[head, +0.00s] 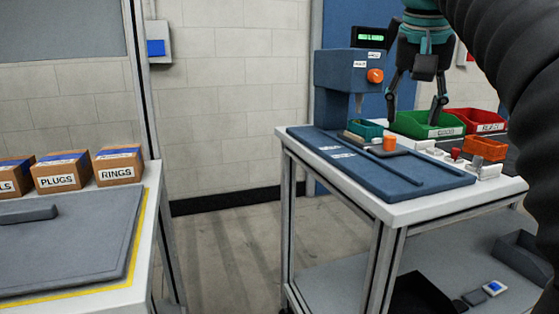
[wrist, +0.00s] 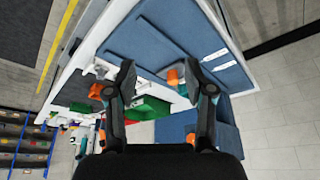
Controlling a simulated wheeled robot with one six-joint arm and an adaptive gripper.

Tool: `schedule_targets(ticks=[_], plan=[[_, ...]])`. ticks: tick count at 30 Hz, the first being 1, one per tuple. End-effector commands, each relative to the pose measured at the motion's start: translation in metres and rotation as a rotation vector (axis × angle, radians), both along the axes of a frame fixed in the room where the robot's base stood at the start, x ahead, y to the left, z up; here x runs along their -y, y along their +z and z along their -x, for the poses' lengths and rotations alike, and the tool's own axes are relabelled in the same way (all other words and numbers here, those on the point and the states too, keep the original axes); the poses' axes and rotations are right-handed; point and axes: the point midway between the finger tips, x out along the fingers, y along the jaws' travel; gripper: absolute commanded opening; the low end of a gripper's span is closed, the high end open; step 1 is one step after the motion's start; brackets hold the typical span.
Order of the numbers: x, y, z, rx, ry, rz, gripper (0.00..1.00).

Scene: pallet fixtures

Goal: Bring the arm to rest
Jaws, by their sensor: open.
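My gripper (head: 416,102) hangs fingers-down above the white-topped workbench (head: 420,212) at the right of the head view. Its two fingers are spread apart with nothing between them. It is in front of the green bin (head: 412,125) and to the right of the blue press-like machine (head: 341,72). In the wrist view my gripper (wrist: 163,82) also shows both fingers wide apart, with the bench behind them. A black ribbed hose on my arm covers the right edge of the head view.
On the left table, boxes labelled PLUGS (head: 62,172) and RINGS (head: 119,165) stand behind a grey mat (head: 75,245). Open floor lies between the tables.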

Motion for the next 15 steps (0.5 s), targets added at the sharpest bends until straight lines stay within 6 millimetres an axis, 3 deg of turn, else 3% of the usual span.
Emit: schedule_targets(ticks=[5, 15], plan=[[0.009, -0.012, 0.007, 0.004, -0.004, 0.003, 0.53], [-0.007, -0.056, 0.026, 0.017, 0.085, 0.01, 0.53]])
